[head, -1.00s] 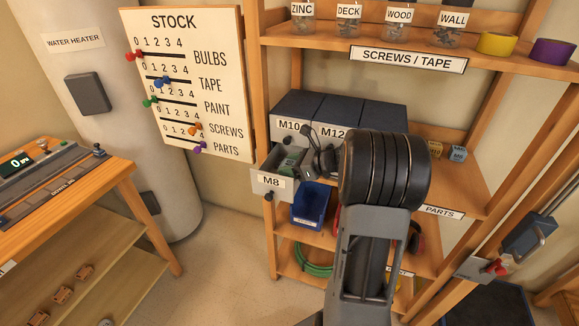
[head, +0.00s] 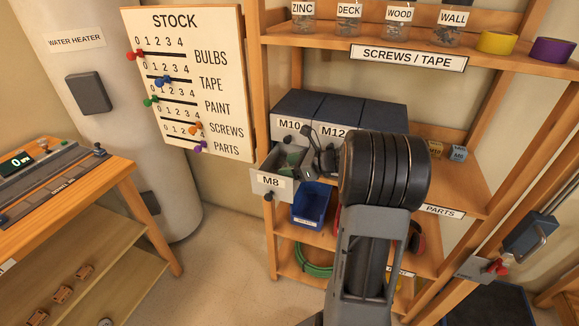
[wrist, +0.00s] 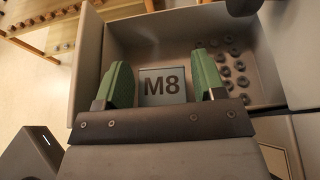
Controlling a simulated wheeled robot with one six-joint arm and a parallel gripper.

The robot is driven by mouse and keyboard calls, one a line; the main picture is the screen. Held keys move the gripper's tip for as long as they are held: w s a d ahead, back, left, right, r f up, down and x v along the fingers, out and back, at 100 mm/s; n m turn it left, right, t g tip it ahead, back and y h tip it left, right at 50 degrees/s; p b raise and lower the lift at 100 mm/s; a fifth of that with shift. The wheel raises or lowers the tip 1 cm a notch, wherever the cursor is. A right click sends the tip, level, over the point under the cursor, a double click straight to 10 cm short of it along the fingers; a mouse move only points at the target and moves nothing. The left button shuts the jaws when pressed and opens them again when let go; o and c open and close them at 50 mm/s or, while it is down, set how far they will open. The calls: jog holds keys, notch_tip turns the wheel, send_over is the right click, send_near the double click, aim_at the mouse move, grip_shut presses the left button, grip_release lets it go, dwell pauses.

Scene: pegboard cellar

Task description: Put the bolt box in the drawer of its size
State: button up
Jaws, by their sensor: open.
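The M8 drawer (head: 256,178) is pulled open at the left of the drawer unit on the shelf. In the wrist view its grey inside (wrist: 135,40) holds several dark nuts at the right. The grey bolt box (wrist: 163,86), marked M8, lies inside the drawer between my gripper's green pads. My gripper (wrist: 162,66) is open, with a gap showing on both sides of the box. In the head view my gripper (head: 292,159) reaches down into the drawer; the box cannot be made out there.
A blue bin (head: 311,206) stands below. A stock board (head: 188,80) hangs at left.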

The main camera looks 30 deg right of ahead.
jog(key=shift+s+f, duration=0.1)
jog(key=shift+f, duration=0.05)
jog(key=v, duration=1.2)
jog(key=shift+r+p, duration=0.4)
jog(key=shift+p, duration=0.05)
jog(key=s+a+n+g+h+p, duration=0.2)
jog(key=s+a+n, duration=0.4)
jog(key=a+n, duration=0.4)
jog(key=s+a+r+n+g+h+p, duration=0.1)
jog(key=s+a+n+g+h+p, duration=0.2)
jog(key=s+a+n+h, duration=0.3)
jog(key=a+n+g+h, duration=0.1)
jog(key=a+n, duration=0.4)
jog(key=n, duration=0.6)
jog(key=shift+r+n+g, duration=0.25)
jog(key=shift+n+g, duration=0.05)
jog(key=shift+c, duration=0.5)
